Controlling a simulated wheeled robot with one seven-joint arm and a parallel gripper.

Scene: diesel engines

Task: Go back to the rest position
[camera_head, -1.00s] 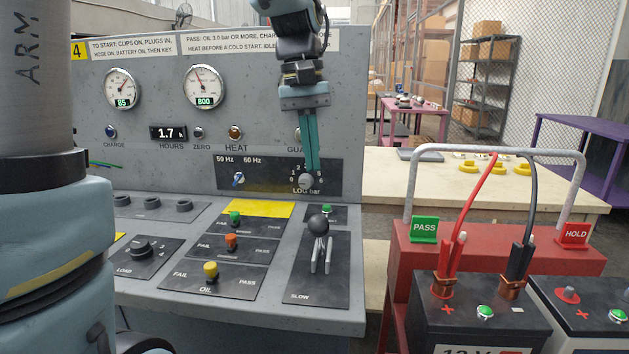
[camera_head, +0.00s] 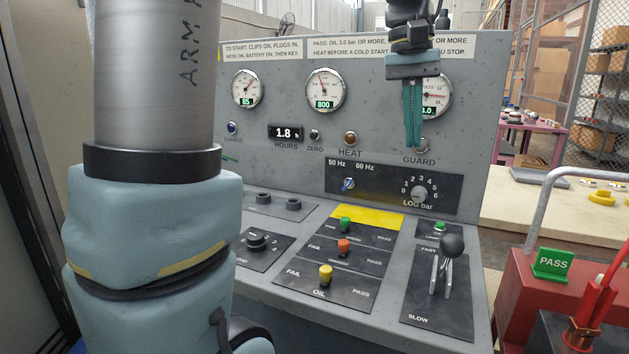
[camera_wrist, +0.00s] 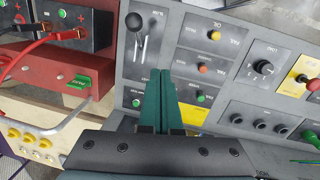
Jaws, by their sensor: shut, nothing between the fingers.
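My gripper (camera_head: 413,142) hangs in front of the upright face of the grey control panel (camera_head: 470,150), over the right-hand gauge and near the GUARD lamp. Its teal fingers point down, pressed together and empty. The LOG bar knob (camera_head: 419,194) shows below the fingertips, apart from them. In the wrist view the fingers (camera_wrist: 160,75) reach over the sloped desk, with the black-knobbed speed lever (camera_wrist: 134,22) beside them. The lever (camera_head: 452,245) stands on its SLOW/FAST plate in the head view.
Green, orange and yellow knobs (camera_head: 325,272) sit on the sloped desk. A red battery cart (camera_head: 520,290) with a grey handle and a PASS sign (camera_head: 552,264) stands at the right. My arm column fills the left. Air in front of the panel is free.

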